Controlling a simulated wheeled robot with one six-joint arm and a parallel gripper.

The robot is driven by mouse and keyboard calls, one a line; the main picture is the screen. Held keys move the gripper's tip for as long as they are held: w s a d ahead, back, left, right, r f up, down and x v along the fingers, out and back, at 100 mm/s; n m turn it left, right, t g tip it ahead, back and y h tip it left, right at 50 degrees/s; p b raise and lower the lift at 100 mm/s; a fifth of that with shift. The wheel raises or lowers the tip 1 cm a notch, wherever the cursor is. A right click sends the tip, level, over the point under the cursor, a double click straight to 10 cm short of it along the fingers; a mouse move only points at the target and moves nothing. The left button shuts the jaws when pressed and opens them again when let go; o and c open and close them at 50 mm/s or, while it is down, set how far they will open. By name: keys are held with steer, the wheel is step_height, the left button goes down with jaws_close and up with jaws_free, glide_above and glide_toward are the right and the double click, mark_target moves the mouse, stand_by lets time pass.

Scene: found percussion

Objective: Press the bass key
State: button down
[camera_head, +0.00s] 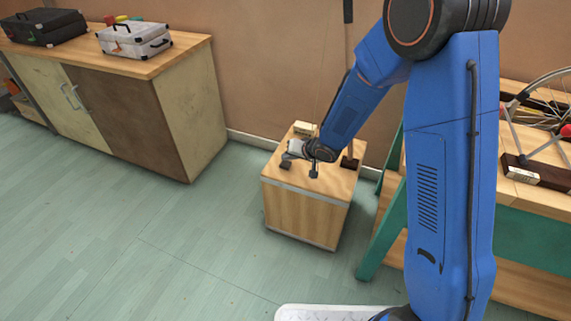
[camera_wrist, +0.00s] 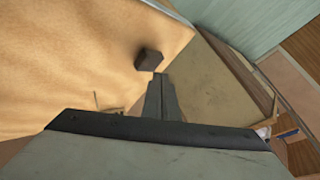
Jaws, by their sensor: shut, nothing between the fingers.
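A wooden box (camera_head: 300,217) with a light band under its top stands on the floor near the wall. A small dark block (camera_head: 286,164), which looks like the bass key, sits on its top. In the wrist view the dark block (camera_wrist: 148,60) lies just beyond my fingertips, slightly left. My gripper (camera_head: 314,172) is over the box top, right of that block, its fingers together and empty. The gripper (camera_wrist: 160,78) also shows shut in the wrist view. Whether the fingertips touch the block or the box top, I cannot tell. My wrist hides part of the top.
A dark pole (camera_head: 348,12) rises behind my arm; a dark foot (camera_head: 349,162) stands on the box's right. A small label block (camera_head: 304,128) is at its back. A green-legged bench (camera_head: 385,208) with a wheel (camera_head: 545,100) is close right. Floor left is clear.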

mark_target(288, 165)
steer(key=shift+r, duration=2.5)
